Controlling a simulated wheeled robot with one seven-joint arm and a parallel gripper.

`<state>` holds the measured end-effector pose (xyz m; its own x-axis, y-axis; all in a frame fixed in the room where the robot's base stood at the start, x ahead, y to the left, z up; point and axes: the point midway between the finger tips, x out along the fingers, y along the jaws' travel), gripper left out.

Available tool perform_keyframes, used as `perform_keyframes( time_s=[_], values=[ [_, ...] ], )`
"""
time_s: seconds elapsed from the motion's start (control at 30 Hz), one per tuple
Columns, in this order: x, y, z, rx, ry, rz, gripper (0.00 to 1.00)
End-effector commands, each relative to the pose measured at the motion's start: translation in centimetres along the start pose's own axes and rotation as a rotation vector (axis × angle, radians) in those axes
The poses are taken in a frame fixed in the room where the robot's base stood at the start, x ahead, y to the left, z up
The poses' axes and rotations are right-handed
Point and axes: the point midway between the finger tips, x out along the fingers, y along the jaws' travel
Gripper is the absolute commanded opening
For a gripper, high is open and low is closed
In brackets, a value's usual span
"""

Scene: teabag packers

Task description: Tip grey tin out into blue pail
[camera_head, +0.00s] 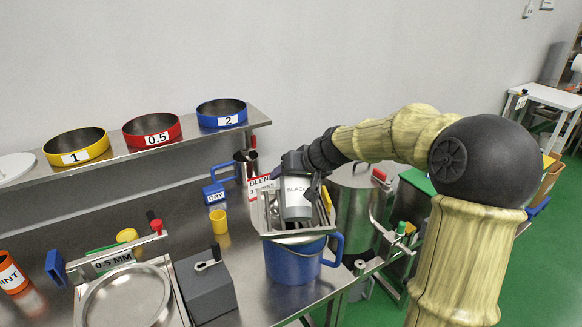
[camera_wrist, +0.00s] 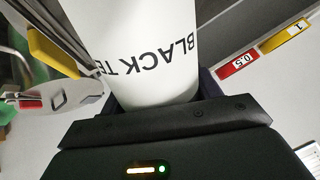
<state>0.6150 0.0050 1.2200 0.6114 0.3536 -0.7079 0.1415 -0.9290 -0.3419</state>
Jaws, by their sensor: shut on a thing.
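The grey tin (camera_head: 296,211), with a label starting "BLACK", is held above the blue pail (camera_head: 292,264). My gripper (camera_head: 312,188) is shut on the tin and comes in from the upper right. In the wrist view the tin (camera_wrist: 150,75) fills the upper middle, its lettering upside down, with dark jaws at its base. A metal frame or tray (camera_head: 298,236) shows between the tin and the pail's mouth and hides most of that mouth. The tin's opening and contents are hidden, and I cannot tell its exact tilt.
A shelf behind holds yellow (camera_head: 76,147), red (camera_head: 152,130) and blue (camera_head: 222,113) round sieves. A grey box (camera_head: 205,288) and a round metal pan (camera_head: 126,299) stand left of the pail. A large steel drum (camera_head: 356,207) stands close on the right.

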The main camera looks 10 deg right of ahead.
Motion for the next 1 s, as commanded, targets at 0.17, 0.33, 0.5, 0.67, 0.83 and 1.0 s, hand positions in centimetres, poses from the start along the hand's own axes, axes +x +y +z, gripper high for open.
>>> perform_keyframes(
  time_s=[0.17,0.33,0.5,0.67,0.83,1.0],
  values=[
    [-0.23,-0.16,-0.29,0.016,-0.031,-0.002,0.27],
    [-0.19,-0.14,-0.25,0.029,-0.061,-0.002,0.27],
    [-0.13,-0.1,-0.17,0.044,-0.091,-0.001,0.27],
    [-0.09,-0.04,-0.23,0.059,-0.119,-0.001,0.27],
    [-0.04,-0.07,-0.2,0.073,-0.151,-0.002,0.27],
    [0.03,-0.07,-0.12,0.089,-0.184,-0.001,0.27]
  ],
)
